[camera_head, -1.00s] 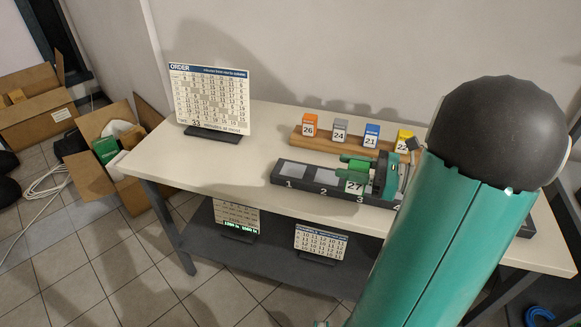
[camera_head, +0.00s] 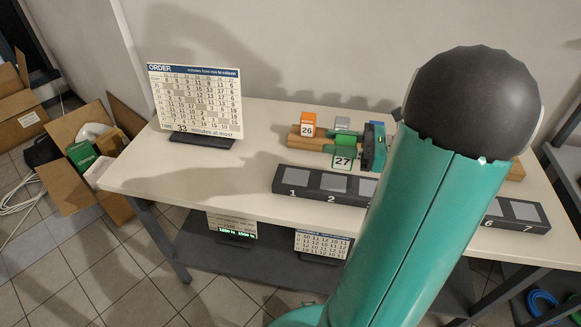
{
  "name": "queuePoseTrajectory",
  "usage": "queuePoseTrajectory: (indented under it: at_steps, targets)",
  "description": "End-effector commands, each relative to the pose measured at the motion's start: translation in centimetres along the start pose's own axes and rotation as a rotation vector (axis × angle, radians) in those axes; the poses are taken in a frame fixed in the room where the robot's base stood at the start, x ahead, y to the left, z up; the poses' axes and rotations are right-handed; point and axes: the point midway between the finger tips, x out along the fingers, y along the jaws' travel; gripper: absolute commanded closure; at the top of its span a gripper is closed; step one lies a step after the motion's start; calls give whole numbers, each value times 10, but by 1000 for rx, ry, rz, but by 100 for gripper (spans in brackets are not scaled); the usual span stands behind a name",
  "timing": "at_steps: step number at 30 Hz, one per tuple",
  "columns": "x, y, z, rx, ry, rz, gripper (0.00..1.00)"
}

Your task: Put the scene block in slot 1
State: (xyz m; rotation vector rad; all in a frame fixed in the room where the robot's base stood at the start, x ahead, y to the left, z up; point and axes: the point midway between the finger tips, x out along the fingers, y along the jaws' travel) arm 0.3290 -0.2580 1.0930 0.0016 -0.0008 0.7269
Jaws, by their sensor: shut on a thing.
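My gripper (camera_head: 345,148) is shut on a green block with a white label 27 (camera_head: 343,163). It holds the block label forward, over the back side of the dark slot tray (camera_head: 310,195), behind slot 2. Slot 1 (camera_head: 297,171) is at the tray's left end and shows a bare grey pad. Slot 2 (camera_head: 334,181) also shows a bare pad. My arm hides the middle of the tray.
A wooden rack (camera_head: 296,138) behind holds an orange block 26 (camera_head: 308,123) and a grey block (camera_head: 342,124); my arm covers its right part. An ORDER board (camera_head: 195,100) stands at the table's left. The table (camera_head: 225,175) between board and tray is clear.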

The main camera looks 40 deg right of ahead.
Motion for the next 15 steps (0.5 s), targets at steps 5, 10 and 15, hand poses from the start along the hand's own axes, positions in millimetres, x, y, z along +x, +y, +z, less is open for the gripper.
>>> queuePoseTrajectory:
  at_steps: [5, 10, 15]
  targets:
    - [27, -11, -15, 2, -1, 4, 88]
    - [61, -27, -32, 2, -2, 5, 88]
    - [88, -42, -59, 5, -2, 3, 88]
